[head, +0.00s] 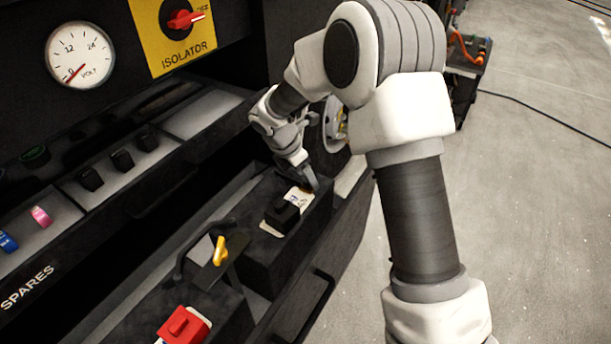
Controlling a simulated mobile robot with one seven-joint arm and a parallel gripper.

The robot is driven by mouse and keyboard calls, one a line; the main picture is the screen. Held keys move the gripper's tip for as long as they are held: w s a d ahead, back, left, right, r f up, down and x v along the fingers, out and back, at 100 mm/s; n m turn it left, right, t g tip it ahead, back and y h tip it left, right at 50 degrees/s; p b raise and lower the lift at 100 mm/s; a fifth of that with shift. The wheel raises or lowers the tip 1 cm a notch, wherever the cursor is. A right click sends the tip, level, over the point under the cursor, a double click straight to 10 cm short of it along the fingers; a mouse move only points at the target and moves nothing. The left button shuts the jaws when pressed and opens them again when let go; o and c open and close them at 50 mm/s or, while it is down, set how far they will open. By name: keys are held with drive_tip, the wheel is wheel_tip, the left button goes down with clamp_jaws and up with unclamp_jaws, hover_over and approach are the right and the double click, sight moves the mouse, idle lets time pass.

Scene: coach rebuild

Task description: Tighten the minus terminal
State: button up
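A black block like a battery (290,250) sits in an open drawer or tray below the panel. On its top are a black cap (283,215) and a pale label (299,199), with something small and brownish beside the label. My gripper (308,184) points down at the far end of this block, just behind the label. Its fingertips are small and dark here, so I cannot tell whether they are open or shut, or whether they touch a terminal. The minus terminal itself is not clearly visible; my gripper may cover it. A red cap (184,325) sits on a nearer black block.
A yellow-handled part (220,251) and a black strap-like handle stand between the blocks. A spares tray (60,215) at left holds black, pink and blue pieces. Above are a voltmeter (80,55) near 0 and a red isolator switch (185,19). Open floor lies at right, with a cable.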

clamp_jaws()
idle(0.3)
drive_tip(key=m+p, duration=0.1)
drive_tip(key=m+g+p, duration=0.1)
drive_tip(key=m+p, duration=0.1)
drive_tip(key=shift+w+a+r+m+h, duration=0.1)
drive_tip(key=shift+w+r+m+h, duration=0.05)
drive_tip(key=shift+m+h, duration=0.15)
drive_tip(key=m+g+p, duration=0.1)
drive_tip(key=m, duration=0.1)
drive_tip(key=m+p, duration=0.1)
drive_tip(key=m+g+p, duration=0.1)
drive_tip(key=m, duration=0.1)
drive_tip(key=shift+w+m+g, duration=0.25)
drive_tip(key=shift+m+g, duration=0.05)
drive_tip(key=m+g+p, duration=0.1)
drive_tip(key=m, duration=0.3)
drive_tip(key=shift+w+y, duration=0.15)
drive_tip(key=shift+y, duration=0.25)
drive_tip(key=shift+w+d+m+g+y+p, duration=0.2)
drive_tip(key=shift+m+g, duration=0.25)
drive_tip(key=shift+m, duration=0.75)
drive_tip(key=shift+s+m+g+y+p, duration=0.1)
drive_tip(key=shift+m+g+y, duration=0.3)
drive_tip(key=shift+m, duration=0.8)
